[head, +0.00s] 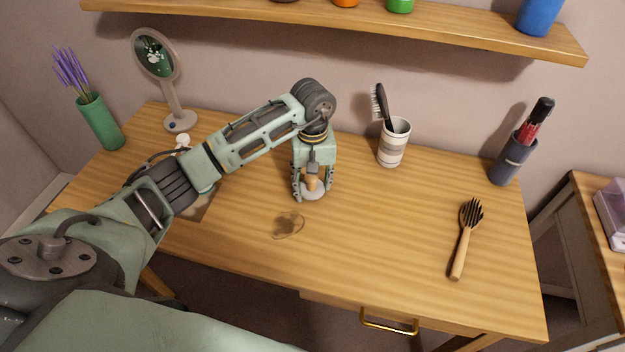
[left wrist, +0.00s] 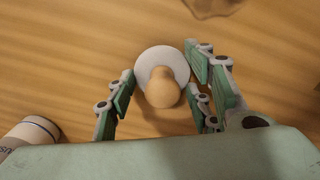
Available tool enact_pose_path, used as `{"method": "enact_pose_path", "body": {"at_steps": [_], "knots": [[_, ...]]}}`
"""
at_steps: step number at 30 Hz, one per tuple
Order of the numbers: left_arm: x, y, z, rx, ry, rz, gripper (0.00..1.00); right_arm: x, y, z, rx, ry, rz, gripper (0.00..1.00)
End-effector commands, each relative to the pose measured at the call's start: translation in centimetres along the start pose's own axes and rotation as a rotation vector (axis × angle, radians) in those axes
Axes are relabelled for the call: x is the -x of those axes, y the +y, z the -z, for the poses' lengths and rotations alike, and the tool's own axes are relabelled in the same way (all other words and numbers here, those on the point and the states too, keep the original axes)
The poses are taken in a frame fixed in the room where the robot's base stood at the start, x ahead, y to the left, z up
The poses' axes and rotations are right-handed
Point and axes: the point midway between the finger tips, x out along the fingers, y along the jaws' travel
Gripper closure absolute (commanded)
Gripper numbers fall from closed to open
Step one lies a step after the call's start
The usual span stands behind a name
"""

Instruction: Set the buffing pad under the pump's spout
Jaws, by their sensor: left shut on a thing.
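The buffing pad is a pale disc with a rounded wooden knob; the pad (head: 313,194) shows below my left gripper (head: 312,188) in the head view. In the left wrist view the pad (left wrist: 162,62) sits between the fingers of my left gripper (left wrist: 160,92), which is shut on it. I cannot tell whether its underside touches the table. A small white top (head: 182,141), perhaps the pump's, shows behind my left arm at the left; its lower part and any spout are hidden. My right gripper is not in view.
A striped cup with a hairbrush (head: 394,143), a dark holder (head: 511,160) and a wooden brush (head: 462,243) stand or lie to the right. A mirror (head: 178,112) and green vase (head: 101,123) are at back left. A brownish patch (head: 288,225) lies in front. The table's middle right is clear.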

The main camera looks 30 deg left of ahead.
Motion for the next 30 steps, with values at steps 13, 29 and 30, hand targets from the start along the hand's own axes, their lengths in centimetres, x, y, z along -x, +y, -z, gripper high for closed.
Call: {"method": "enact_pose_path", "body": {"at_steps": [13, 29, 30], "knots": [[-0.4, 0.0, 0.0, 0.0, 0.0, 0.0, 0.34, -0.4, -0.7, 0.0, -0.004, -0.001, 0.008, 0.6], [3.9, 0.1, 0.2, -0.001, 0.007, -0.002, 0.34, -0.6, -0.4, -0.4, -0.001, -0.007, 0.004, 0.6], [4.8, 0.0, 0.2, 0.0, 0.006, -0.002, 0.34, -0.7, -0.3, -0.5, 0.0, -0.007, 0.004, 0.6]]}}
